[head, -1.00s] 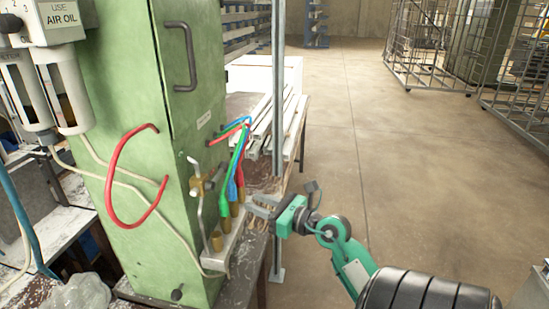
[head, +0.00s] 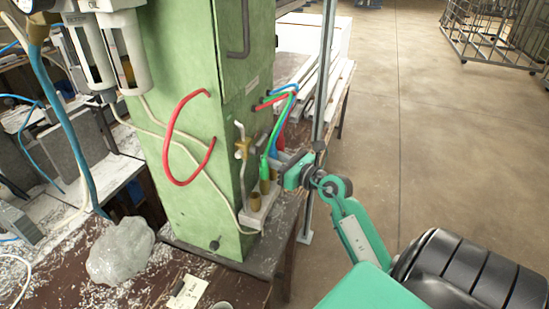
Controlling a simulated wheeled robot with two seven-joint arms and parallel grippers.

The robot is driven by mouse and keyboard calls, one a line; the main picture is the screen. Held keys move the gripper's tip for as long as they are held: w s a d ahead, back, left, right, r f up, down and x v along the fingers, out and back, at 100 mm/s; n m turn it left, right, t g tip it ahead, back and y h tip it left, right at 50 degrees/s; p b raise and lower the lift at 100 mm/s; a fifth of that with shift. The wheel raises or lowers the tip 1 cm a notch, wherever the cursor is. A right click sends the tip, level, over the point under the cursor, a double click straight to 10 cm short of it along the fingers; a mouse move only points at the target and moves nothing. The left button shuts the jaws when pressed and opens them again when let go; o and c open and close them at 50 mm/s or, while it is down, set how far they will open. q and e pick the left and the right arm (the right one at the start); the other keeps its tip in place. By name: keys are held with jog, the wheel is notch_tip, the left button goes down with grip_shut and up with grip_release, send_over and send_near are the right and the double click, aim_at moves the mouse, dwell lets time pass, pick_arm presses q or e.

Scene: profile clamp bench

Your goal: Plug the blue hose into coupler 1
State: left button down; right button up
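The blue hose (head: 281,139) hangs from the side of the green cabinet and runs down beside a green hose (head: 265,170) and a red hose (head: 277,128). Their lower ends are near a row of brass couplers on a pale block (head: 259,214). The nearest coupler (head: 256,193) has no hose in it; I cannot read any coupler numbers. My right gripper (head: 281,163) comes in from the right, with its fingers at the lower part of the hoses. The fingers overlap the hoses, so I cannot tell whether they grip one. My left gripper is not in view.
The green cabinet (head: 190,120) stands close on the left of the hoses. A brass valve with a lever (head: 242,149) and a metal post (head: 321,90) flank them. A plastic bag (head: 121,252) and a written tag (head: 187,292) are on the bench.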

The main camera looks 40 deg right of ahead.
aim_at(274, 144)
grip_shut()
jog(key=shift+r+p, duration=0.7)
dwell(0.6)
jog(key=shift+r+p, duration=1.25)
jog(key=shift+r, duration=0.1)
jog(key=shift+s+d+f, duration=0.1)
jog(key=shift+s+d, duration=0.15)
jog(key=shift+s, duration=0.15)
jog(key=s+d+b, duration=0.3)
jog(key=s, duration=0.3)
dwell(0.9)
jog(key=shift+s, duration=0.15)
